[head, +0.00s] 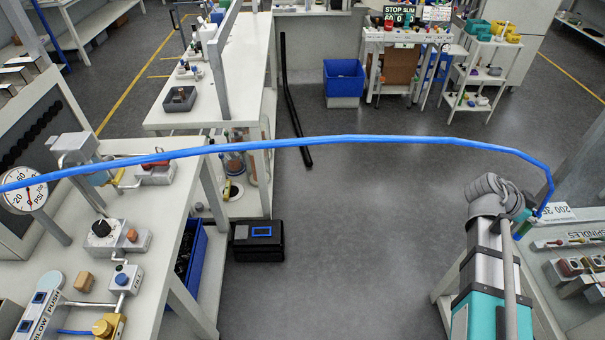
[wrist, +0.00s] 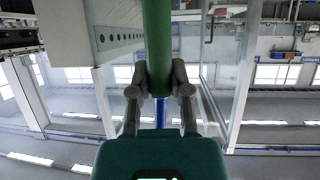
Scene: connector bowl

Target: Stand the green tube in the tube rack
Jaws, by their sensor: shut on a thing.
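The green tube (wrist: 157,40) stands out from between my gripper's fingers in the wrist view and runs up past the top edge. My gripper (wrist: 160,78) is shut on it, one finger on each side. A narrow blue strip shows below the tube between the fingers; I cannot tell whether it is joined to the tube. In the head view a small green piece (head: 523,229) shows at the far right, just beyond my arm, near the end of a blue hose. My gripper is hidden there behind my arm. I cannot make out the tube rack in either view.
The blue hose (head: 330,139) arcs across the head view from the left to my arm. A bench with a gauge (head: 23,191) and fittings stands at left. A right bench holds a "SPINDLES" panel (head: 575,241).

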